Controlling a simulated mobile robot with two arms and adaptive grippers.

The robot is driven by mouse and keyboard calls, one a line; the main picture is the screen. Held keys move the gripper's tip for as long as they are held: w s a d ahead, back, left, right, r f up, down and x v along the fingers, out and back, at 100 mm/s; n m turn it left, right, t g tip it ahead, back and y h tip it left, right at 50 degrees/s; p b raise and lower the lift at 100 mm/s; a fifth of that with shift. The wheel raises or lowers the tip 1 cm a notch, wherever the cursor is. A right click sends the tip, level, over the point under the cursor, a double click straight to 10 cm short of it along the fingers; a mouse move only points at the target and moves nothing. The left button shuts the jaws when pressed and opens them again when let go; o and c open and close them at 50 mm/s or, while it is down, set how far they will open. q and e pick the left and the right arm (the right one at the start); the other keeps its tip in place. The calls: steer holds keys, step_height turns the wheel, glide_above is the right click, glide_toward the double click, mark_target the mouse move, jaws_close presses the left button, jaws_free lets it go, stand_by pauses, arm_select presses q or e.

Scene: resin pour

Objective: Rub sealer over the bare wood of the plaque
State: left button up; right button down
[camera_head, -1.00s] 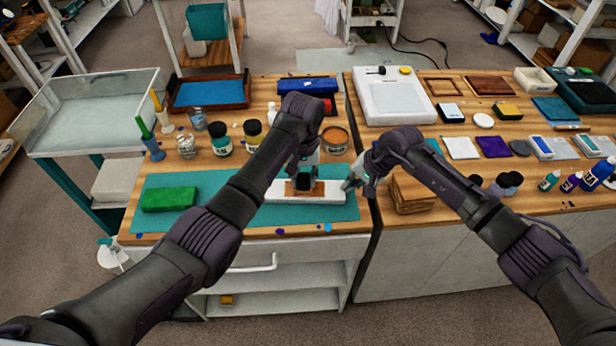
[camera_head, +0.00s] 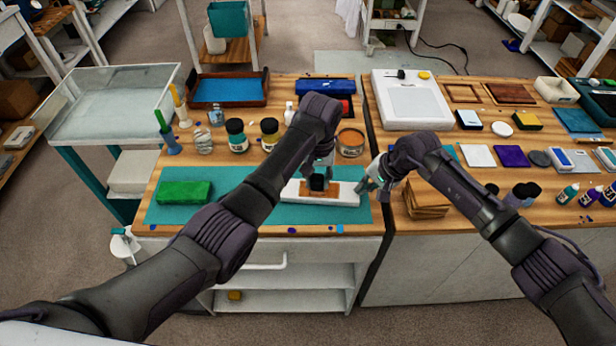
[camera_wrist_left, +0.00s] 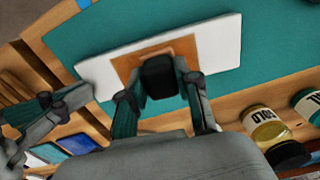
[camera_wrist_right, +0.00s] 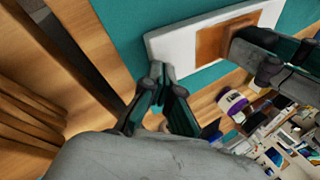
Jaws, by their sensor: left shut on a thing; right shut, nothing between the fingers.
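The plaque is a white board (camera_head: 349,196) lying on the teal mat (camera_head: 255,212), with a brown bare wood patch (camera_wrist_left: 186,47) in its middle. My left gripper (camera_head: 318,172) is shut on a black block-like piece (camera_wrist_left: 158,76), held over the brown patch. I cannot tell whether its underside touches the wood. The black piece hides part of the patch. My right gripper (camera_wrist_right: 163,72) is shut and empty, its tips at the right end of the plaque in the head view, touching or very close to it.
A green block (camera_head: 183,192) lies on the mat's left. Jars (camera_head: 237,136), an open round tin (camera_head: 351,143) and a blue-lined tray (camera_head: 228,90) stand behind. Stacked brown pieces (camera_head: 426,200) sit right of my right gripper. The mat's front left is clear.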

arm_select(q)
steer(key=shift+d, duration=3.7)
steer(key=shift+s+d+r, duration=0.15)
steer(key=shift+d+r, duration=0.05)
steer(key=shift+d, duration=0.4)
arm_select(e)
steer(key=shift+s+d, duration=0.1)
arm_select(q)
steer(key=shift+a, duration=2.1)
steer(key=shift+a+f, duration=0.2)
steer(key=shift+a, duration=3.7)
step_height(320, 180, up, 6)
